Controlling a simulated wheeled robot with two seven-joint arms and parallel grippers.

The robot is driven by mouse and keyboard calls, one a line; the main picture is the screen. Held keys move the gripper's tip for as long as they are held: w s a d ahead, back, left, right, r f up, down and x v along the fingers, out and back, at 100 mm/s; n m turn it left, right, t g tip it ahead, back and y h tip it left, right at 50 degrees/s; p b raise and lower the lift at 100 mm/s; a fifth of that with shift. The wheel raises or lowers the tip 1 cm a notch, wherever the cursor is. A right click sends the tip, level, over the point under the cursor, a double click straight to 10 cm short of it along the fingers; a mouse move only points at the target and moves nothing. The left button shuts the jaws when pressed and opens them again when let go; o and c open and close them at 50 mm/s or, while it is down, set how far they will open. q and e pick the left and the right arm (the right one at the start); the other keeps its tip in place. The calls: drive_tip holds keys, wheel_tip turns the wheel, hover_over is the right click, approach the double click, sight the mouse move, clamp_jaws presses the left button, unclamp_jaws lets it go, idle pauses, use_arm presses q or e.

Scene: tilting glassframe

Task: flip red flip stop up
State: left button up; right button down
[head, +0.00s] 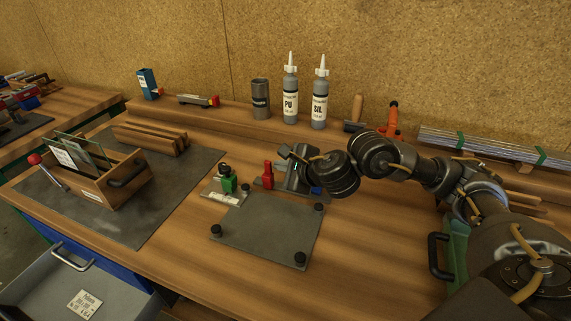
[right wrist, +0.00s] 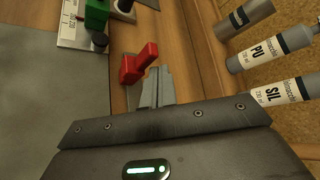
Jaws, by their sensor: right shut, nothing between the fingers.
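The red flip stop (head: 267,174) stands at the back edge of the grey plate, just left of my right gripper (head: 293,176) in the head view. In the right wrist view the red flip stop (right wrist: 138,65) shows as an L-shaped red piece just beyond the tips of my right gripper (right wrist: 157,88). The fingers are shut with nothing between them. They are close to the red stop; I cannot tell whether they touch it. My left gripper is not in view.
A green stop (head: 228,184) stands on a scaled plate left of the red one. The grey plate (head: 268,233) has black knobs at its corners. A wooden box (head: 111,187) holding glass panes stands on the left mat. Bottles (head: 290,95) line the back ledge. The table's front right is clear.

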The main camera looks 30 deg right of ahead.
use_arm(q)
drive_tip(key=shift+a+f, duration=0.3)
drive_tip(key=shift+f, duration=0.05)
use_arm(e)
drive_tip(key=shift+f, duration=0.3)
drive_tip(key=shift+a+r+p, duration=0.15)
drive_tip(key=shift+r+p, duration=0.4)
drive_tip(key=shift+r, duration=0.05)
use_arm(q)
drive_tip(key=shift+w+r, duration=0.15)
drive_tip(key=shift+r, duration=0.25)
use_arm(e)
drive_tip(key=shift+w+a+r, duration=0.1)
drive_tip(key=shift+a+r, duration=0.1)
drive_tip(key=shift+r, duration=0.2)
use_arm(q)
drive_tip(key=shift+p, duration=0.3)
